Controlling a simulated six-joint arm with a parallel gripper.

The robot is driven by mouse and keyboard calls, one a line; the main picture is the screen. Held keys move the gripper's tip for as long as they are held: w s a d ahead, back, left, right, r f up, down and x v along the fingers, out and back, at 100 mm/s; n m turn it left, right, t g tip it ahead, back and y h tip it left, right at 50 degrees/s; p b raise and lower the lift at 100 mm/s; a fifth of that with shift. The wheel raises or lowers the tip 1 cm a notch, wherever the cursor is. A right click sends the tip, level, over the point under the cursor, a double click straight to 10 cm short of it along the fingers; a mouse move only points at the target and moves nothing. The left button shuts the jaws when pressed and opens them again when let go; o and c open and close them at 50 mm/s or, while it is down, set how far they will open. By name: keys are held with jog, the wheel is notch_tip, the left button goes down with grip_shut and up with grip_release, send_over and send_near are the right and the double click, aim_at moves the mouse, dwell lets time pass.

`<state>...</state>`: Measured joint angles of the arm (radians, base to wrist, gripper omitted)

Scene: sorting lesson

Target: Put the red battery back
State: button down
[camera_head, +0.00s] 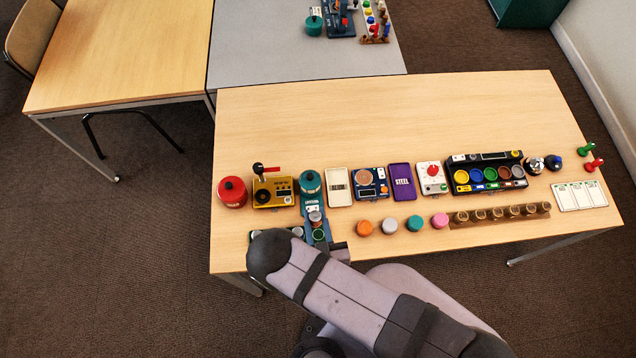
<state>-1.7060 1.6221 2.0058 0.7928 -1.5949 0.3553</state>
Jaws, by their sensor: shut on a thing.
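I cannot make out a red battery in the head view. My own arm crosses the front of the table, and its dark rounded joint covers part of the front left edge. My gripper is hidden behind the arm, so what it holds does not show. A dark tray with pale round tops (298,232) shows only in part beside that joint. A blue panel (307,208) with a grey round piece and a green ring stands just behind it. I cannot tell which of these holds batteries.
A red pot (232,191), a yellow box (273,191) with a lever and a teal pot (310,182) stand at left. Small coloured cylinders, including an orange one (364,228), line the front. A wooden rack (500,214) lies right. The table's back (380,115) is clear.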

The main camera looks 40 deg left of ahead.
jog(key=shift+d+r, duration=0.1)
jog(key=shift+d, duration=0.4)
jog(key=b, duration=0.5)
send_over(318, 234)
notch_tip(318, 234, down, 6)
jog(key=shift+f, duration=0.15)
jog(key=shift+f+b, duration=1.65)
jog(key=shift+f, duration=0.2)
jog(key=shift+f, duration=0.15)
jog(key=c, duration=1.7)
grip_release()
